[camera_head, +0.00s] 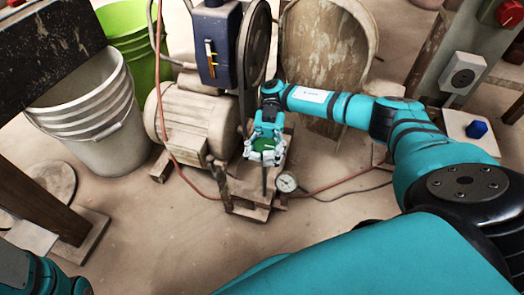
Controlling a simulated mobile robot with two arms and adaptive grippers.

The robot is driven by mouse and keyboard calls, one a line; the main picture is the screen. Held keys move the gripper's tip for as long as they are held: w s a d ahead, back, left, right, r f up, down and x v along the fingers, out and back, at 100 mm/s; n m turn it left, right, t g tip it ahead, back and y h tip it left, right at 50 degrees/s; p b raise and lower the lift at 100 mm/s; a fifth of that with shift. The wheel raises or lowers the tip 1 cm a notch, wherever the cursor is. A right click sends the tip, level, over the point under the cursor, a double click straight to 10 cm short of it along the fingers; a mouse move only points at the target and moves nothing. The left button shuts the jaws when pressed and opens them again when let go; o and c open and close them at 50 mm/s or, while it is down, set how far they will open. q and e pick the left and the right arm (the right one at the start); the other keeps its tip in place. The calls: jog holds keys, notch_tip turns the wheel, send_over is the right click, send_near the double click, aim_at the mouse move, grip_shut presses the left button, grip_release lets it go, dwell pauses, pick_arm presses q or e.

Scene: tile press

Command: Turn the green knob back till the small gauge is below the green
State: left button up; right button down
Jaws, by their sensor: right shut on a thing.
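The green knob (263,144) sits on the machine in the middle of the head view, mostly covered by my right gripper (264,155). My right gripper comes down from above and is shut on the knob, with its fingers around it. The small gauge (287,182) is a round white dial just below and to the right of the knob. Its needle and any green zone are too small to read. At the lower left, part of my left arm shows; its gripper is out of view.
A dusty motor (193,120) stands left of the knob, with a blue box (217,45) and a wheel (254,45) behind. White (100,125) and green (128,30) buckets stand at left. A red hose (172,128) runs along the motor. Open floor (180,240) lies in front.

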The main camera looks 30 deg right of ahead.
jog(key=shift+w+d+r, duration=0.15)
jog(key=shift+r, duration=0.05)
jog(key=c, duration=0.8)
grip_release()
jog(key=shift+f, duration=0.15)
notch_tip(320, 180, up, 10)
